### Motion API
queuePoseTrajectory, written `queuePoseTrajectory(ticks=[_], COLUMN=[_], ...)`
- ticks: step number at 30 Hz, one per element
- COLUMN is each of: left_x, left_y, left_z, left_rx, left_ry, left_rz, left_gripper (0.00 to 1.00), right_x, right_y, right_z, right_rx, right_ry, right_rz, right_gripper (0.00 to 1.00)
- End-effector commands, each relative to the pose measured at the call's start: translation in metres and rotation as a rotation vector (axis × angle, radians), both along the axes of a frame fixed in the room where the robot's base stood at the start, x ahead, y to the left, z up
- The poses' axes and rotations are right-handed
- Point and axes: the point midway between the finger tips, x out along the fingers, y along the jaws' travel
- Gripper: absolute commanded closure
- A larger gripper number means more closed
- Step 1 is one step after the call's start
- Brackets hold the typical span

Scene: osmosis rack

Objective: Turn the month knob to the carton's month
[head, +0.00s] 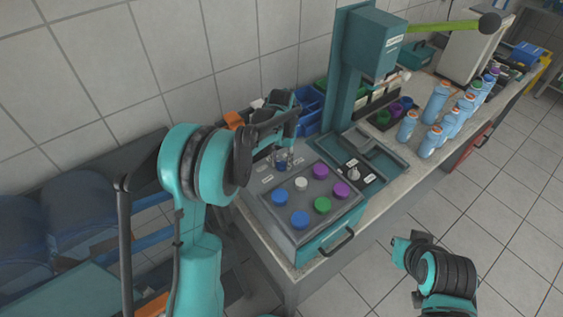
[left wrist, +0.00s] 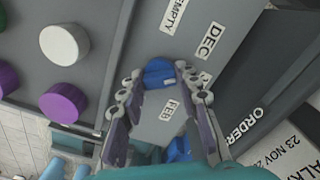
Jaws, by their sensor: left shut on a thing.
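The month knob (left wrist: 159,72) is a small blue knob on a grey panel. In the left wrist view my left gripper (left wrist: 160,82) has one finger on each side of it and is shut on it. In the head view that gripper (head: 283,158) reaches down at the panel's back left corner, mostly covered by my arm. Labels DEC (left wrist: 210,40) and FEB (left wrist: 168,110) lie around the knob. A white printed label (left wrist: 282,142) at the right reads ORDER and 23 NOV, its edges cut off. No carton can be made out for certain.
The grey lid (head: 270,222) beside the knob carries blue, white, purple and green caps. A teal press (head: 352,75) stands behind, with a green lever (head: 440,27). Several blue bottles (head: 436,102) stand on the right of the counter. The floor in front is clear.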

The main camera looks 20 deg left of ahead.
Motion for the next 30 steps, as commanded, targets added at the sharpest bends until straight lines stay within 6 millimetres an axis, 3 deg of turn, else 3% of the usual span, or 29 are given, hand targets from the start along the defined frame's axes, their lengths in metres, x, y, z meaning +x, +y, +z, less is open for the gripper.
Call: queuePoseTrajectory(ticks=[30], left_x=[0.0001], left_y=[0.0001], left_z=[-0.0001], left_rx=[0.000], left_ry=[0.000], left_rz=[-0.962], left_gripper=[0.97], right_x=[0.0000], right_y=[0.0000], right_z=[-0.0098], right_rx=[0.000], right_ry=[0.000], right_rz=[0.000], right_gripper=[1.00])
